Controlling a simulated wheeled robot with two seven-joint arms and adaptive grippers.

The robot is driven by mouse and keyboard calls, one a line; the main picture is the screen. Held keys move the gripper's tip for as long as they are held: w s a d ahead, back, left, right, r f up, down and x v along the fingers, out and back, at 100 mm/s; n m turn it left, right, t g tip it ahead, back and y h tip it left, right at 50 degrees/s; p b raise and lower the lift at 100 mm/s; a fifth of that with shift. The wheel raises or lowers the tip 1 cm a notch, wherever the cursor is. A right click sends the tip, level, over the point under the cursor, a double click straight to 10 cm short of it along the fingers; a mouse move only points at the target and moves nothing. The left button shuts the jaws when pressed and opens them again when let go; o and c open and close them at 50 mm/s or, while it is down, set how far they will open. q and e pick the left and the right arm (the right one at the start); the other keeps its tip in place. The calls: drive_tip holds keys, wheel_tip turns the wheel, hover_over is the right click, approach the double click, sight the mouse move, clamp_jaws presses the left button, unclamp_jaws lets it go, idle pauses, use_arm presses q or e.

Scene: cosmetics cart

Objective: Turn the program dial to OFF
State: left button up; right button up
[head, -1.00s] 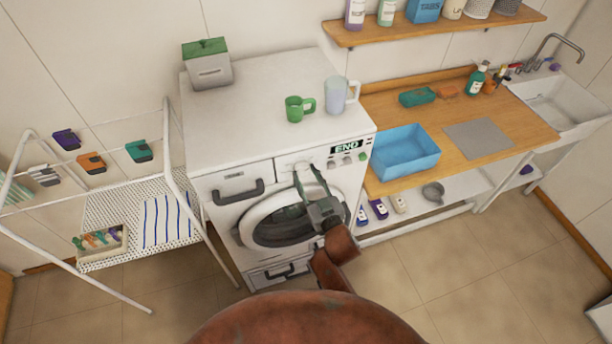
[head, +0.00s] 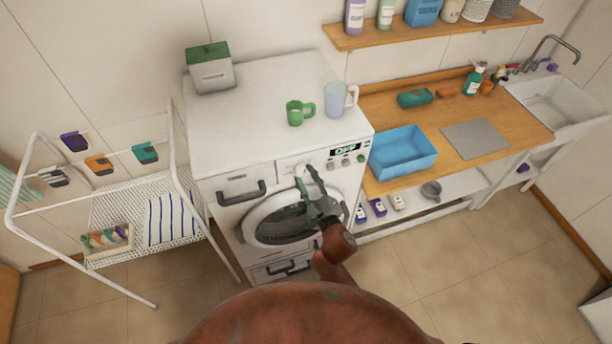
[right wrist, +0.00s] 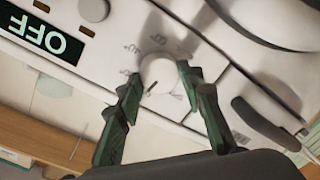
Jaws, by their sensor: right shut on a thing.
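The white washing machine (head: 225,195) stands against the wall, its round door shut below the control panel. The small display (head: 345,150) on its panel reads OFF; in the right wrist view the display (right wrist: 45,36) shows upside down. The round white program dial (right wrist: 157,74) sits on the panel with printed marks around it. My right gripper (right wrist: 160,78) has its two green fingertips on either side of the dial, shut on it. In the head view, my right gripper (head: 304,178) is at the panel's middle and mostly hides the dial. My left gripper is not in view.
A green mug (head: 296,113), a clear mug (head: 335,100) and a green-lidded box (head: 212,72) stand on the machine's top. A drying rack (head: 120,215) is on the left. A blue bin (head: 403,152) sits on the wooden counter. The floor in front is clear.

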drive_tip(key=shift+n, duration=0.6)
drive_tip(key=o, duration=1.2)
drive_tip(key=shift+c, duration=0.2)
drive_tip(key=shift+s, duration=0.1)
drive_tip(key=v, duration=1.1)
drive_tip(key=shift+s, duration=0.4)
drive_tip(key=shift+d, duration=0.15)
